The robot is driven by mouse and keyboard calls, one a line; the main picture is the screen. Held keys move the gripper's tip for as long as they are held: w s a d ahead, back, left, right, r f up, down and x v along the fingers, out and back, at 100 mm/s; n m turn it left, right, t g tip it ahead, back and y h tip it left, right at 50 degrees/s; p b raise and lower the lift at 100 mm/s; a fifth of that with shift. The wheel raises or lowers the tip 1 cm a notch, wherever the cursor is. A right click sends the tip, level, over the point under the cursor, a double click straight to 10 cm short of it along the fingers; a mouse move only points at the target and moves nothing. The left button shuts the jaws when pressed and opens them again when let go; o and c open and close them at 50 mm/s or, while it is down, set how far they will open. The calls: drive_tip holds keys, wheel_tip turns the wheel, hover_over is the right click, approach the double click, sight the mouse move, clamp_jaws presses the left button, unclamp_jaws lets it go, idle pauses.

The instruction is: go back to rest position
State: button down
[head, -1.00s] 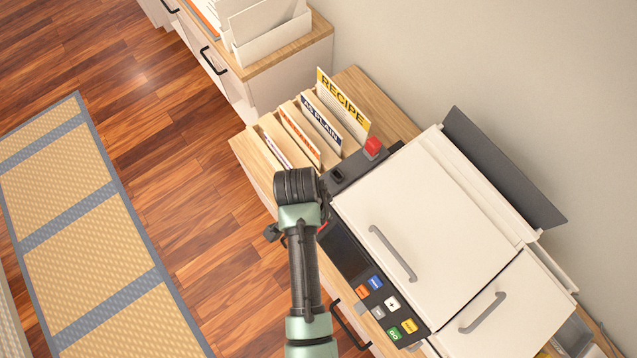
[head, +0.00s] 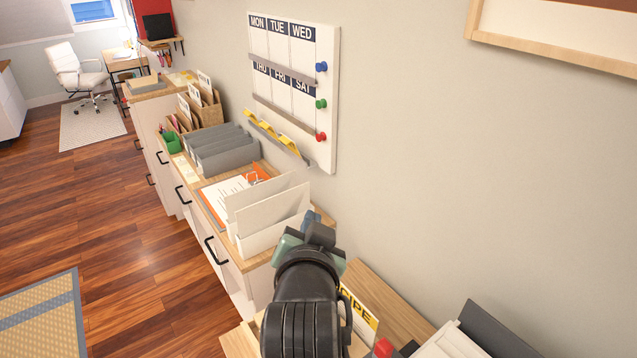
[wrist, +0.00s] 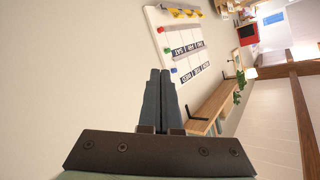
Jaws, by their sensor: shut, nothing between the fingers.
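My gripper (wrist: 160,88) shows in the wrist view with its two dark fingers together and nothing between them. In the head view my gripper (head: 318,222) is at the far end of my arm, raised in front of the wall above the cabinets. It is apart from the white file holder (head: 270,226) behind it, and my arm hides part of the cabinet top and the yellow RECIPE card (head: 360,312).
A weekly board (head: 328,100) with coloured pins hangs on the wall; it also shows in the wrist view (wrist: 168,50). Grey file boxes (head: 225,150) and papers line the cabinets. The wooden floor (head: 130,250) at left is clear, with a mat (head: 45,315). The printer (head: 450,343) stands at lower right.

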drive_tip(key=s+r+n+t+b, duration=0.2)
drive_tip(key=s+r+t, duration=0.15)
drive_tip(key=r, duration=0.65)
drive_tip(key=s+r+n+t+b, duration=0.15)
drive_tip(key=r+t, duration=0.25)
drive_tip(key=r, duration=0.5)
drive_tip(key=s+d+r+n+t+b, duration=0.1)
drive_tip(key=s+r+t, duration=0.4)
drive_tip(key=s+r, duration=0.6)
drive_tip(key=shift+s+r+n+b, duration=0.35)
drive_tip(key=shift+s+n+b, duration=0.05)
drive_tip(key=shift+n+b, duration=0.1)
drive_tip(key=shift+w+f, duration=0.1)
